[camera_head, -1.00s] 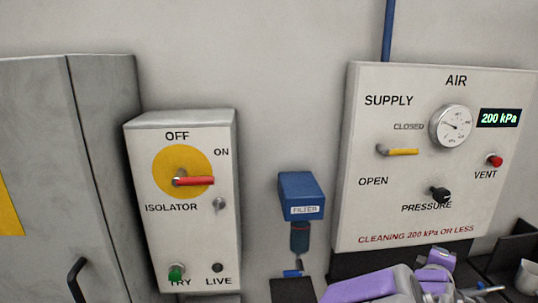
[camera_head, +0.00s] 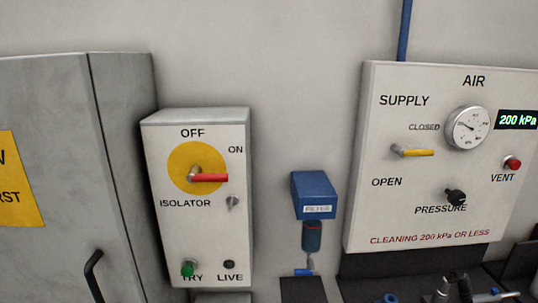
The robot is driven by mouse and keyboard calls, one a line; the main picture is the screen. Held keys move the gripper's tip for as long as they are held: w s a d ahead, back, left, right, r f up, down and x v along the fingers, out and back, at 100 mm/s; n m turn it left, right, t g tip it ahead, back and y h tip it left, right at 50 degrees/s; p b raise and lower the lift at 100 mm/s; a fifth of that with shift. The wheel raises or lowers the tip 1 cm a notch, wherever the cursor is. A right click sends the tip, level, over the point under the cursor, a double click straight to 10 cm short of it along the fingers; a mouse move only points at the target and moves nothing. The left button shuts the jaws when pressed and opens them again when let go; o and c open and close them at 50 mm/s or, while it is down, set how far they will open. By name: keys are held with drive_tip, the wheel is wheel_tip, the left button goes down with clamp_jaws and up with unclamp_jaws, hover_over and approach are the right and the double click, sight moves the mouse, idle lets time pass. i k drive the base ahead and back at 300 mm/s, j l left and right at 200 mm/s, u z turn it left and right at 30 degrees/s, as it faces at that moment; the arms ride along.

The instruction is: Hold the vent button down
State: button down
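The vent button (camera_head: 512,163) is a small red knob on the right side of the white AIR panel (camera_head: 375,170), just above the word VENT. It stands out from the panel face and nothing touches it. The display (camera_head: 516,119) above it reads 200 kPa, and a round gauge (camera_head: 467,128) is to its upper left. The yellow supply handle (camera_head: 415,153) lies roughly horizontal, by the CLOSED label. The black pressure knob (camera_head: 456,197) is lower left of the button. My gripper is not visible in this view.
A white isolator box (camera_head: 160,230) with a red handle (camera_head: 208,178) is left of centre. A grey cabinet (camera_head: 100,170) stands at far left. A blue filter (camera_head: 314,195) hangs between box and panel. Small dark and blue items lie on the bench at lower right.

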sight(513, 165)
drive_tip(key=z, duration=1.35)
